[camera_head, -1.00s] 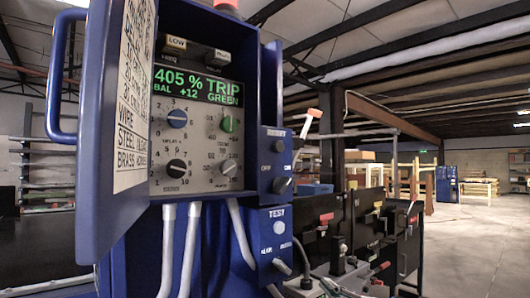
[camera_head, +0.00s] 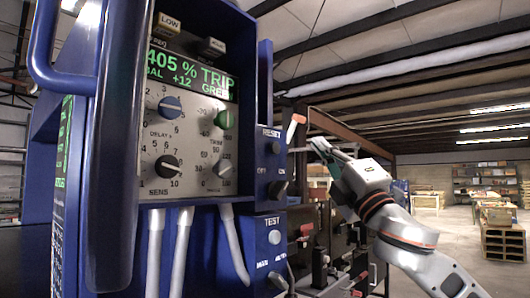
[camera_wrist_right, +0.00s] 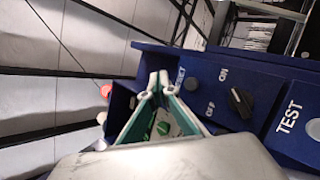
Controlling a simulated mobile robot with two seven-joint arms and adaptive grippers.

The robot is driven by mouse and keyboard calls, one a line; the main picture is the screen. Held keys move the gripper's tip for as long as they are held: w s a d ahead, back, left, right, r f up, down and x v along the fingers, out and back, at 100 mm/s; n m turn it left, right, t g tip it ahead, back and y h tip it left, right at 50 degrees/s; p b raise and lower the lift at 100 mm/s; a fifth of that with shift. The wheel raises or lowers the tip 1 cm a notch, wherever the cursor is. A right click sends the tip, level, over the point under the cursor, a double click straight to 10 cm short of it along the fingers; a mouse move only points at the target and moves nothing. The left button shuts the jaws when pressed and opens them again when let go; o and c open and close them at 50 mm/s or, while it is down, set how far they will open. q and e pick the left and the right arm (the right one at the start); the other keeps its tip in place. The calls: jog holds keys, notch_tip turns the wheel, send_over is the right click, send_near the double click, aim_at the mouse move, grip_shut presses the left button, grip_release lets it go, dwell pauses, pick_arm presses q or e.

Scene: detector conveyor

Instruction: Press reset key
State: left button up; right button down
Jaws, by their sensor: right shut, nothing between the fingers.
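My right gripper (camera_head: 318,147) is in front of the arm's white wrist, to the right of that box, pointing left. Its fingers (camera_wrist_right: 158,83) are shut and empty. In the wrist view the fingertips are left of the button and appear close to it; whether they touch anything cannot be told. My left gripper is not in view.
An OFF/ON knob (camera_head: 278,188) sits below the reset button, and a TEST button (camera_head: 274,237) is on the lower box.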

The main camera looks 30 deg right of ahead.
aim_at(275, 148)
jog(key=shift+s+d+r, duration=0.1)
jog(key=shift+s, duration=0.05)
jog(key=w+a, duration=0.3)
jog(key=w, duration=0.5)
jog(key=shift+w+a, duration=0.15)
jog(key=shift+a, duration=0.05)
dwell(1.3)
jog(key=shift+w, duration=0.1)
jog(key=shift+w+a, duration=0.15)
jog(key=shift+w, duration=0.1)
dwell(0.4)
